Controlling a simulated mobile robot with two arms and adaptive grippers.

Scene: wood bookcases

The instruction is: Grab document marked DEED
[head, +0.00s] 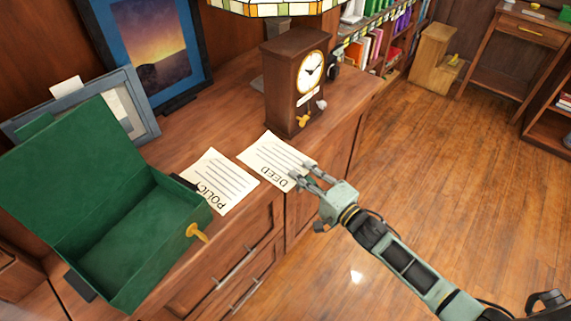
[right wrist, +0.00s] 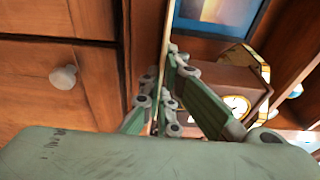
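The document marked DEED (head: 272,158) is a white sheet with dark lines. It lies on the wooden cabinet top near its front edge, in front of the clock. My right gripper (head: 302,176) is at the sheet's front right corner, its fingers overlapping that corner in the head view. In the right wrist view the fingers (right wrist: 160,85) point along a thin edge running between them and come close together. I cannot tell whether they pinch the paper. My left gripper is not in view.
A POLICY sheet (head: 222,182) lies left of the deed. An open green box (head: 140,240) with a gold clasp stands at the left. A wooden clock (head: 292,85) stands behind the deed. Drawers with handles are below, and the floor (head: 440,170) at right is clear.

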